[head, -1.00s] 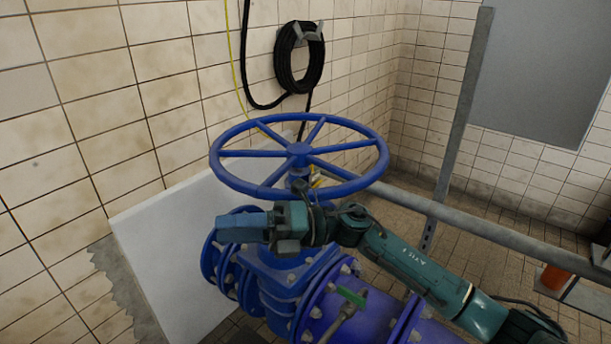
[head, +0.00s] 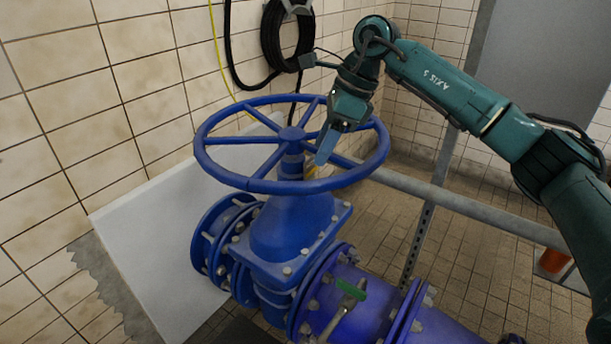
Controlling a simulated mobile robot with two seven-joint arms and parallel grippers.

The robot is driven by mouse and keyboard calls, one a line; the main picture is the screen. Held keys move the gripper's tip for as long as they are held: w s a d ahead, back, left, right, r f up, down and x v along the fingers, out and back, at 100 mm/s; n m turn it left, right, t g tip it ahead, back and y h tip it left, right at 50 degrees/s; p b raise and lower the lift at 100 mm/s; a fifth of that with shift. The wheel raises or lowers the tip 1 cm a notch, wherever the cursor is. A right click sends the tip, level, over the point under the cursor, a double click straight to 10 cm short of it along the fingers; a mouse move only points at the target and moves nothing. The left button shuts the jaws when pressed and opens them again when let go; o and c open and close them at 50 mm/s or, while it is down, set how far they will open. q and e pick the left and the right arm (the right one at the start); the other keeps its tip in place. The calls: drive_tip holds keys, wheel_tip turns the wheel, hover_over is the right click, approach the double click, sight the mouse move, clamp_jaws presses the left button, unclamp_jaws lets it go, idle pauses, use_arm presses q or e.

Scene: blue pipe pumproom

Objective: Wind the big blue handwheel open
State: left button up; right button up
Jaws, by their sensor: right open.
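The big blue handwheel (head: 291,134) lies nearly level on top of the blue valve body (head: 290,232), in the middle of the head view. Its spokes run from a central hub to a round rim. My right gripper (head: 322,156) reaches down over the wheel from the right, with its blue fingers open. The fingertips point down just right of the hub, over the spokes. I cannot tell whether they touch a spoke or reach between spokes. The gripper and wrist hide part of the wheel's back right side. My left gripper is not in view.
Blue flanged pipe (head: 370,300) runs to the lower right, with a small green-handled valve (head: 350,291) on it. A grey rail (head: 440,199) and upright post (head: 430,210) stand behind. A black hose coil (head: 285,38) hangs on the tiled wall. A white panel (head: 160,240) leans at left.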

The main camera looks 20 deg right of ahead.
sight(305, 181)
drive_tip(key=p+x, duration=0.1)
drive_tip(key=x, duration=0.7)
drive_tip(key=shift+w+a+f, duration=0.1)
drive_tip(key=shift+a+f, duration=0.05)
drive_tip(key=shift+f, duration=0.15)
clamp_jaws()
